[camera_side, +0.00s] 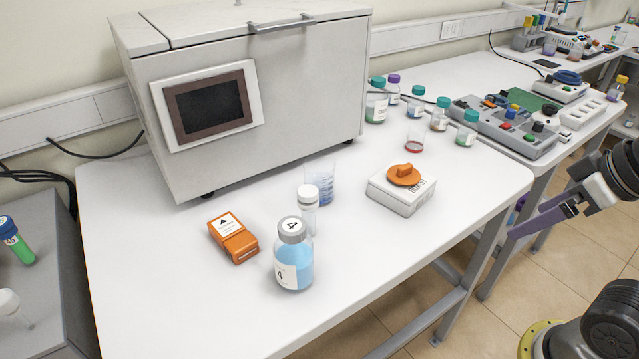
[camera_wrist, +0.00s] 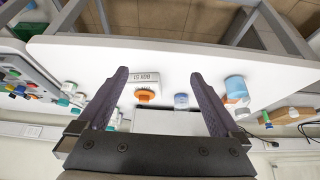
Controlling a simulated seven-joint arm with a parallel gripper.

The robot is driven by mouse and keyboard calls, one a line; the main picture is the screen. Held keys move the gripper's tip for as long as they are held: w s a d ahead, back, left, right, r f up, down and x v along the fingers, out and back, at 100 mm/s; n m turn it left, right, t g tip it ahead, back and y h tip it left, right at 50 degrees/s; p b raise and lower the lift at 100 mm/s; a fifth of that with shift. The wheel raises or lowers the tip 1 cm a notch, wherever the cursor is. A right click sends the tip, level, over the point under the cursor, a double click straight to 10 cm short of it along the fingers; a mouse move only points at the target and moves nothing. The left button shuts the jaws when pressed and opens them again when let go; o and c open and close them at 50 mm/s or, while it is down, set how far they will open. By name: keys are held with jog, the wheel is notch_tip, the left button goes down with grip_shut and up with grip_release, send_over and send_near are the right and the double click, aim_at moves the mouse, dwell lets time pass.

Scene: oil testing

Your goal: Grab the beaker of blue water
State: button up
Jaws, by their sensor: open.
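The beaker of blue water (camera_side: 320,187) stands upright on the white table in the side view, clear with blue liquid in its lower part. Beside it are a white-capped vial (camera_side: 308,207) and a blue-filled bottle with a grey cap marked 4 (camera_side: 293,262). In the wrist view the beaker (camera_wrist: 181,101) seems to be the small blue shape between the finger tips, a little right of centre. My gripper (camera_side: 530,222) is at the right, off the table's front edge and well apart from the beaker. Its dark fingers (camera_wrist: 159,75) are open with nothing between them.
A white device with an orange knob (camera_side: 402,188) stands between the beaker and my gripper. An orange box (camera_side: 233,238) lies left of the bottle. A large white machine (camera_side: 240,100) stands behind. Small jars (camera_side: 376,100) stand at the back right. The table's front right is clear.

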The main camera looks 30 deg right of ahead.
jog(key=w+a+r+m+g+y, duration=0.1)
jog(key=w+a+r+m, duration=0.2)
jog(key=w+r+m, duration=1.2)
jog(key=m+g, duration=0.3)
jog(key=g, duration=0.1)
send_over(318, 185)
jog(key=w+d, duration=0.3)
jog(key=d, duration=0.1)
notch_tip(318, 185, down, 13)
jog(key=shift+g+y, duration=0.3)
jog(key=shift+y, duration=0.1)
jog(key=f, duration=0.3)
jog(key=a+f, duration=0.1)
jog(key=f, duration=0.7)
jog(key=shift+s+a+f, duration=0.1)
jog(key=shift+a, duration=0.1)
jog(key=shift+s+a+f, duration=0.1)
jog(key=shift+a+f, duration=0.05)
jog(key=shift+f, duration=0.85)
jog(key=shift+w+a+f, duration=0.1)
jog(key=shift+a+f, duration=0.1)
jog(key=shift+f, duration=0.75)
jog(key=shift+s+a+f, duration=0.1)
jog(key=shift+a+f, duration=0.05)
jog(key=shift+f, duration=0.85)
